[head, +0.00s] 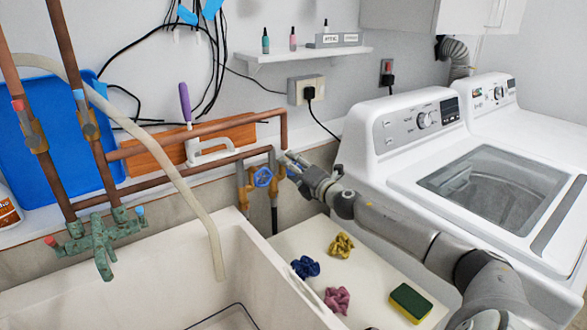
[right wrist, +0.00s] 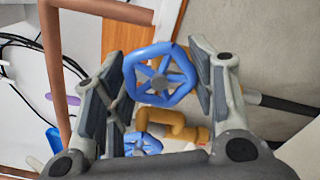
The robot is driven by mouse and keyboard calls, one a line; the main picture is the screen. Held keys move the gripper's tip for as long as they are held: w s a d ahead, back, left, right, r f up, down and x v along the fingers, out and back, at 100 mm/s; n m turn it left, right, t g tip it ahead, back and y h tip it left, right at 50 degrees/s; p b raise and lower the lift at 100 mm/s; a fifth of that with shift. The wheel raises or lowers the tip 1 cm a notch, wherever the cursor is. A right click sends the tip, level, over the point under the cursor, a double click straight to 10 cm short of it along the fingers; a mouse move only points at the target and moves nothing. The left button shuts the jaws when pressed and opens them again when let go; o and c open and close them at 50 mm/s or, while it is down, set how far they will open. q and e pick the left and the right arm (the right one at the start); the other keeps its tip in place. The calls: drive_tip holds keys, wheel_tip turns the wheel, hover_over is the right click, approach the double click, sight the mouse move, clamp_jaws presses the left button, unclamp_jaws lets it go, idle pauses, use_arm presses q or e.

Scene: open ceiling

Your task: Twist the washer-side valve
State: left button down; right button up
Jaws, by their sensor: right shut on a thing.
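Two valves with blue handwheels sit on the copper pipes between the sink and the washer. The left blue handwheel (head: 263,177) shows clearly in the head view and has nothing on it. My right gripper (head: 287,163) is at the valve nearer the washer and hides its wheel in the head view. In the right wrist view, this washer-side valve's blue wheel (right wrist: 160,82) is between the two finger pads of my right gripper (right wrist: 160,88), which is shut on it. The other blue wheel (right wrist: 143,146) shows lower down, beside a brass fitting. My left gripper is not in view.
The sink (head: 160,275) is at the lower left. Crumpled cloths and a sponge (head: 410,302) lie on the pale surface beside it. Copper pipes run along the wall close to my gripper.

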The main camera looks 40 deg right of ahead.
drive_tip(key=shift+f+n, duration=0.2)
drive_tip(key=shift+n, duration=0.3)
drive_tip(key=o, duration=1)
drive_tip(key=shift+r, duration=0.1)
drive_tip(key=shift+o, duration=0.2)
drive_tip(key=shift+s, duration=0.15)
drive_tip(key=s+a, duration=0.1)
drive_tip(key=s, duration=1)
drive_tip(key=shift+s+a, duration=0.2)
drive_tip(key=shift+s, duration=0.15)
